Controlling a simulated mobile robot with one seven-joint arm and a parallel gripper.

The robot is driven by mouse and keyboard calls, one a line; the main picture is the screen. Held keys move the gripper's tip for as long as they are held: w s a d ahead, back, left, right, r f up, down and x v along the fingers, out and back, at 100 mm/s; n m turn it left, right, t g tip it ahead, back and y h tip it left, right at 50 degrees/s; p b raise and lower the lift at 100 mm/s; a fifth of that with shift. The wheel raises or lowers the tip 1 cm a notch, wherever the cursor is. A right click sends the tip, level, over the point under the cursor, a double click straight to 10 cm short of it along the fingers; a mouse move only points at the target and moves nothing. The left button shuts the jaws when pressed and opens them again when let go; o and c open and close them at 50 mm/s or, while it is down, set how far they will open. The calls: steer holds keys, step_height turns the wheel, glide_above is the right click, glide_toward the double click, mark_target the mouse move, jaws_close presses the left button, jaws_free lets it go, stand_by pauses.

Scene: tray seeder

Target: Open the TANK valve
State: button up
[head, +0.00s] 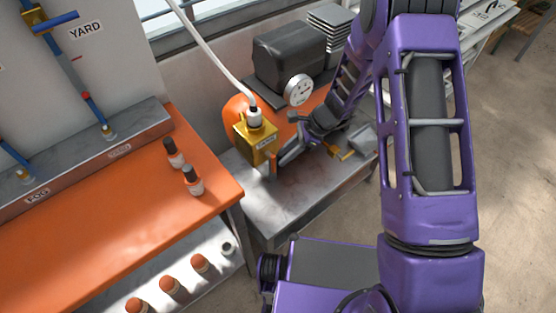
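I cannot pick out the word TANK on any label. A small label (120,153) on the grey ledge, below the right-hand pipe, is too faint to read. Above it, the pipe (78,80) with blue and red bands runs down the panel to a brass fitting (108,132). A blue valve handle (55,21) sits by the YARD label (85,28), crosswise to its pipe. My gripper (290,150) is low over the grey bench, just right of a yellow box (256,138) with a hose. Its fingertips are partly hidden, and contact with the box is unclear.
An orange table (150,215) holds two dark-capped bottles (173,153) (193,181). Several orange-capped bottles stand on a lower shelf (220,263). A dark tank-shaped machine (290,55) with a round gauge (299,89) stands behind my gripper. Floor at the right is clear.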

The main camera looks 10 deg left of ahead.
steer(key=v, duration=1.3)
steer(key=shift+p, duration=0.35)
